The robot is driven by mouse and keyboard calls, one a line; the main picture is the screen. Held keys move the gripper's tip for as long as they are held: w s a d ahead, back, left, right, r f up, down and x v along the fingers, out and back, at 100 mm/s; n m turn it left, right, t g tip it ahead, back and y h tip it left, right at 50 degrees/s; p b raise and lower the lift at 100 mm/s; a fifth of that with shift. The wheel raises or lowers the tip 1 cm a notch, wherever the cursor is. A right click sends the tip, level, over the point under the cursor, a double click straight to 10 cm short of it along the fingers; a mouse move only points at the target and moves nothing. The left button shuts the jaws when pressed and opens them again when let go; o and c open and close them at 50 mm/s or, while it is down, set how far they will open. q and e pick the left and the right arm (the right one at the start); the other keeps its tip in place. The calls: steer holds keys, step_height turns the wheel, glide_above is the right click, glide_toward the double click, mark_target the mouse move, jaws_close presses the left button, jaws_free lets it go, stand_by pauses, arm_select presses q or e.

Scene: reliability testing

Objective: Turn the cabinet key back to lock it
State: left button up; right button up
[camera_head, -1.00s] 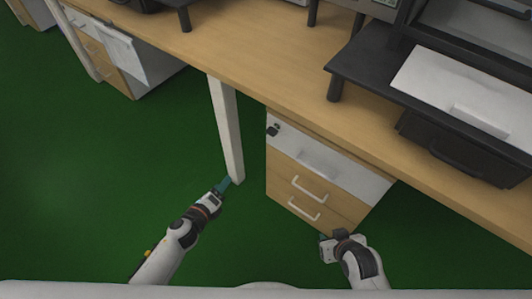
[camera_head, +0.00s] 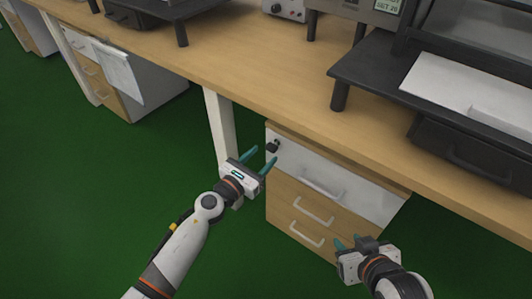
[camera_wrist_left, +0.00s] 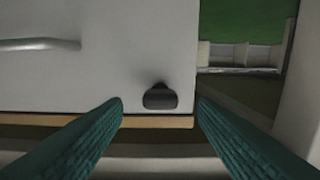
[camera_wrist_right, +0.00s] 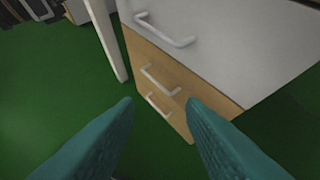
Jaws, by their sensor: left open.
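The cabinet (camera_head: 330,185) under the desk has a white top drawer and wooden lower drawers. Its dark key (camera_head: 272,147) sits at the upper left corner of the white drawer front. In the left wrist view the key (camera_wrist_left: 160,97) lies between my left fingertips and beyond them, not touched. My left gripper (camera_head: 260,160) is open in front of the key; it also shows in the left wrist view (camera_wrist_left: 160,112). My right gripper (camera_head: 352,243) is open and empty by the lower drawers, with nothing between its fingers in the right wrist view (camera_wrist_right: 160,105).
A white desk leg (camera_head: 219,125) stands just left of the cabinet, close behind my left gripper. The wooden desk top (camera_head: 250,75) overhangs the cabinet. White drawer handles (camera_head: 321,188) stick out near my right gripper. Green floor (camera_head: 70,200) is clear at left.

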mark_target(273, 146)
arm_select(q)
steer(key=shift+x, duration=1.4)
arm_select(e)
steer(key=shift+w+a+r+t, duration=0.35)
steer(key=shift+w+r+t, duration=0.25)
steer(key=shift+w, duration=0.15)
arm_select(q)
steer(key=shift+c, duration=0.5)
steer(key=c, duration=0.9)
